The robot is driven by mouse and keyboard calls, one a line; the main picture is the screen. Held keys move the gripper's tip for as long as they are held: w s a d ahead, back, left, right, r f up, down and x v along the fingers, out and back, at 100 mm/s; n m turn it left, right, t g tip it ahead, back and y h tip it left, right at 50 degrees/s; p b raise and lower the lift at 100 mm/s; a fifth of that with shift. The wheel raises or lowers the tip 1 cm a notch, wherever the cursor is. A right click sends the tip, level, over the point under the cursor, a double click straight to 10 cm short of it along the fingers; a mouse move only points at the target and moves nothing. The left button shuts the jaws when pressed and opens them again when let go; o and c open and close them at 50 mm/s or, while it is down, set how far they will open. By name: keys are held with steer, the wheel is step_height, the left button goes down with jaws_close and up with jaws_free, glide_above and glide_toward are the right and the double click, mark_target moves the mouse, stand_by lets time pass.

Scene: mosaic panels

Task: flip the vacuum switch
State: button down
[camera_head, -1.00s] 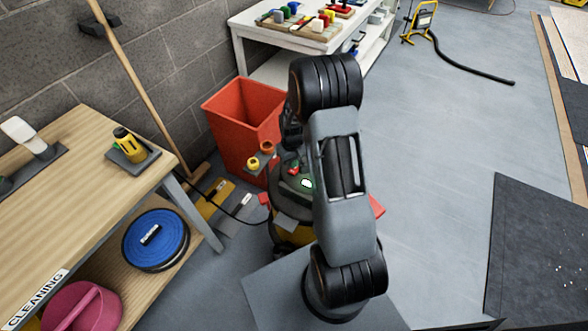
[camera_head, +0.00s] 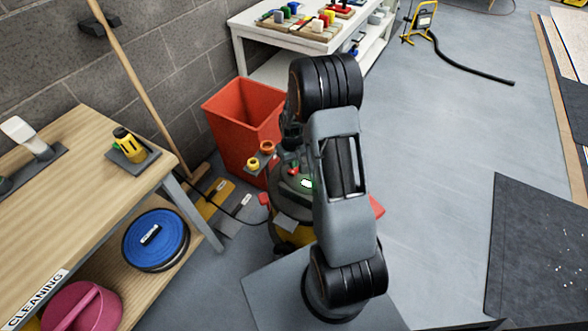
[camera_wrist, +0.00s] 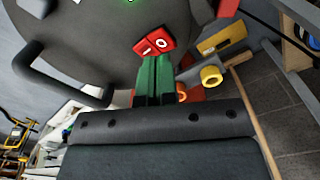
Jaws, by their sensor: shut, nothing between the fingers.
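The vacuum (camera_head: 288,187) stands on the floor, with a dark grey top and a yellow lower body, partly hidden behind my arm. In the wrist view its grey top (camera_wrist: 90,35) fills the upper part. A red rocker switch (camera_wrist: 155,44) with white "I" and "O" marks sits near the edge of that top. My gripper (camera_wrist: 154,60) has green fingers, shut and empty, with the tips close to the switch's near side. I cannot tell whether they touch it. In the head view my gripper (camera_head: 292,153) is mostly hidden by my arm, just above the vacuum's top.
A dark curved handle (camera_wrist: 60,75) arches beside the vacuum's top. An orange-red bin (camera_head: 238,125) stands behind the vacuum. A wooden cleaning bench (camera_head: 85,200) is at left, with a blue cable reel (camera_head: 155,240) on its lower shelf. Open floor (camera_head: 440,130) lies to the right.

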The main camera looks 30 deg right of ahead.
steer(key=shift+f+b, duration=1.35)
steer(key=shift+f, duration=0.45)
stand_by(1.2)
steer(key=shift+r, duration=0.1)
steer(key=shift+r+p, duration=2.6)
steer(key=shift+r, duration=0.9)
